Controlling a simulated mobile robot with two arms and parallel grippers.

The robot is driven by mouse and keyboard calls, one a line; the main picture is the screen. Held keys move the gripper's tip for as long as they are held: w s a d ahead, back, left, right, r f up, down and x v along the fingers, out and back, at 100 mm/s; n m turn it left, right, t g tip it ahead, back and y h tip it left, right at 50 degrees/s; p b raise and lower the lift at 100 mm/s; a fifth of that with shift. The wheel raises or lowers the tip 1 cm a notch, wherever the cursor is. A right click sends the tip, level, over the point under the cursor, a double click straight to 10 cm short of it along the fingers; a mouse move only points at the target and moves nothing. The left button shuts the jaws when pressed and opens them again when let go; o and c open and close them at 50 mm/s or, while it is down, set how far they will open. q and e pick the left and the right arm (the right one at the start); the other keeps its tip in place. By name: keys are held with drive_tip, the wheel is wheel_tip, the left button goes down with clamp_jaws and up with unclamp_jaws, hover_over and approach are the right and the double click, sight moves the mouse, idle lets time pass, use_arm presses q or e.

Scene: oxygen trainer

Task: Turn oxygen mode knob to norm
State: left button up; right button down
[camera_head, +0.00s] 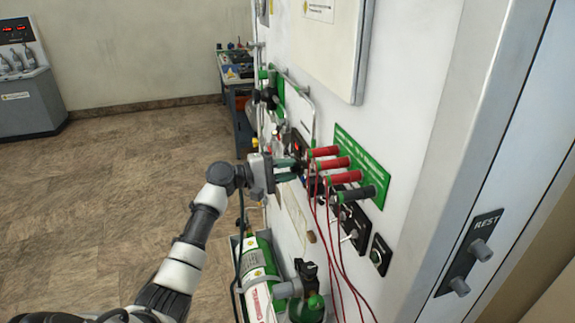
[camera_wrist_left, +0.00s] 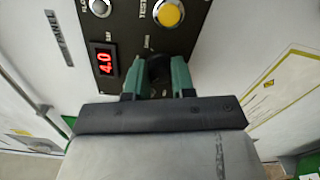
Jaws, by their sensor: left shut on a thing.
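My left gripper (camera_head: 298,170) reaches the wall panel from the left in the head view. In the left wrist view its two green fingers (camera_wrist_left: 158,78) are closed around a black knob (camera_wrist_left: 157,66) on a dark control panel (camera_wrist_left: 122,24). Most of the knob and the panel markings below it are hidden by the fingers, so I cannot read its setting. My right gripper is not in view.
Red handles (camera_head: 330,163) with hanging red leads stick out from the wall just right of my left gripper. A green and white cylinder (camera_head: 258,275) stands below. A REST panel (camera_head: 470,255) is at the right. The floor at left is clear.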

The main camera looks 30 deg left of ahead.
use_arm(q)
drive_tip(key=shift+n, duration=0.6)
drive_tip(key=o, duration=0.9)
drive_tip(key=b+v, duration=0.4)
drive_tip(key=v, duration=0.6)
drive_tip(key=shift+s+a, duration=0.25)
drive_tip(key=shift+a, duration=0.1)
